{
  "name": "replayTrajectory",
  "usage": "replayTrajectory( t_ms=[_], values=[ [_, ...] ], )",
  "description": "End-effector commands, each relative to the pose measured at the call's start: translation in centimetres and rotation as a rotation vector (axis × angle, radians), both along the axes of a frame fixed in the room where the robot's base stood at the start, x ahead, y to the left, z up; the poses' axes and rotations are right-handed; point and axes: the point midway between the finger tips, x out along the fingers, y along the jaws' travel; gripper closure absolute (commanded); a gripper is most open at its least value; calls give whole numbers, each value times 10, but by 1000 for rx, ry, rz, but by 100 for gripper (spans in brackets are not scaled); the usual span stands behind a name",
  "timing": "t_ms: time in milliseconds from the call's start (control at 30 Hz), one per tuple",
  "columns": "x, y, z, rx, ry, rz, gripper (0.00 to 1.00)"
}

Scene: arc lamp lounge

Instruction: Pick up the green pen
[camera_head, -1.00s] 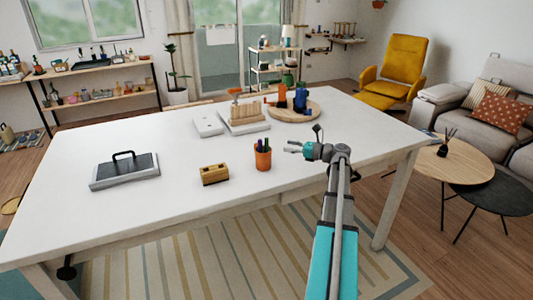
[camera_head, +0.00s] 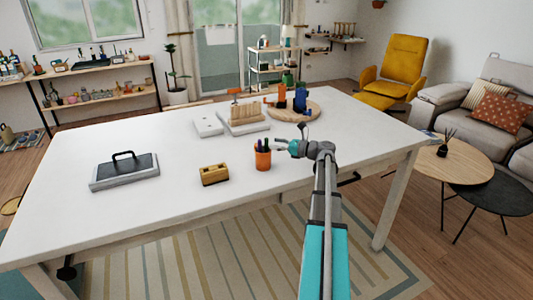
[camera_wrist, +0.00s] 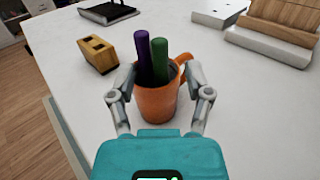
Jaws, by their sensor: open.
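The green pen (camera_wrist: 160,59) stands upright in an orange mug (camera_wrist: 157,104), beside a purple pen (camera_wrist: 142,54) on its left in the wrist view. The mug's handle points away to the right. In the head view the orange mug (camera_head: 262,160) stands near the front edge of the white table, with the pen tops small and dark. My gripper (camera_wrist: 160,82) is open, with one finger on each side of the mug and pens in the wrist view. In the head view my gripper (camera_head: 279,146) is just right of the mug. Whether a finger touches the mug cannot be told.
A yellow wooden block (camera_head: 214,175) with slots sits left of the mug on the white table (camera_head: 150,215). A grey tray with a black handle (camera_head: 125,171) lies further left. A round board (camera_head: 310,112) with bottles and a wooden rack (camera_head: 246,115) stand behind.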

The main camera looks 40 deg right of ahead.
Motion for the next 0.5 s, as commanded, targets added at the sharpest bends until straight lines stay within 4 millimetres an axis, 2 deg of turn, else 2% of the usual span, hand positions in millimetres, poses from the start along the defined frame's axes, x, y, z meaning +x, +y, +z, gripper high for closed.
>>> replayTrajectory(
  t_ms=[200, 500],
  values=[
    [19, 11, 0, 0, 0, 1, 35],
    [22, 13, 0, 0, 0, -1, 35]
  ],
)
